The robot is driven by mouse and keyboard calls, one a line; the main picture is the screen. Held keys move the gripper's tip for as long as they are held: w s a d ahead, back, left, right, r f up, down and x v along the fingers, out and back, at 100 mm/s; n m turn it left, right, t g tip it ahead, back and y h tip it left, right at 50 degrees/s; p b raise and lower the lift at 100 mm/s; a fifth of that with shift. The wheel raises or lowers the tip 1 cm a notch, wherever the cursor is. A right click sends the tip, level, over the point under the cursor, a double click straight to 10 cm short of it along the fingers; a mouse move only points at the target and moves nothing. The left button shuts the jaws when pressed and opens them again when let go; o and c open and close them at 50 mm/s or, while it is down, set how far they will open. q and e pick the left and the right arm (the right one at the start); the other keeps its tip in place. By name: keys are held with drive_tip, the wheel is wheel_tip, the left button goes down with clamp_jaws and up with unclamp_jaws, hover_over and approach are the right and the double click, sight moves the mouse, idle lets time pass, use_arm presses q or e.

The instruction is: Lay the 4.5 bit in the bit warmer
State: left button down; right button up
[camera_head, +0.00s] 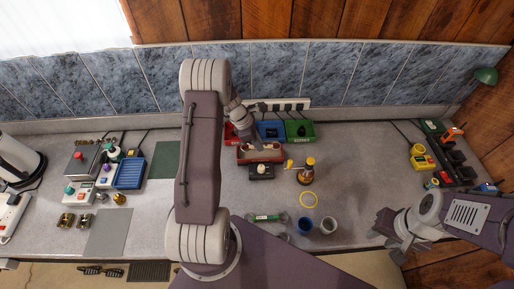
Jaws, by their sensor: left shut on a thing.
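My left gripper (246,140) reaches to the back middle of the counter, at a reddish open box (273,157) with a black-and-white unit (261,173) in front. This looks like the bit warmer, but no label is readable. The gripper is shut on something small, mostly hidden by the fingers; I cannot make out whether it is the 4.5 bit. I cannot tell whether it touches the box. My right gripper (397,243) is at the right front edge, apart from the box; its jaw opening is unclear.
Red (231,134), blue (270,130) and green (300,131) bins stand behind. A yellow-handled amber device (305,172), a yellow ring (308,200), a green-labelled tool (266,217) and two cups (328,225) are to the right and front. My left arm hides part of the counter.

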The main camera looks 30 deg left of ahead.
sight(258, 155)
use_arm(q)
drive_tip(key=shift+a+f, duration=0.2)
drive_tip(key=shift+a, duration=0.1)
drive_tip(key=shift+d, duration=0.1)
drive_tip(key=f, duration=0.2)
drive_tip(key=f+p, duration=0.1)
drive_tip(key=shift+s+d+f, duration=0.1)
drive_tip(key=shift+s+d, duration=0.15)
drive_tip(key=shift+s, duration=0.05)
drive_tip(key=shift+w+a+f, duration=0.2)
drive_tip(key=shift+a+f, duration=0.05)
drive_tip(key=shift+f, duration=0.25)
drive_tip(key=c, duration=1.6)
unclamp_jaws()
drive_tip(key=shift+s+d, duration=0.1)
drive_tip(key=shift+d, duration=0.05)
drive_tip(key=shift+c, duration=0.2)
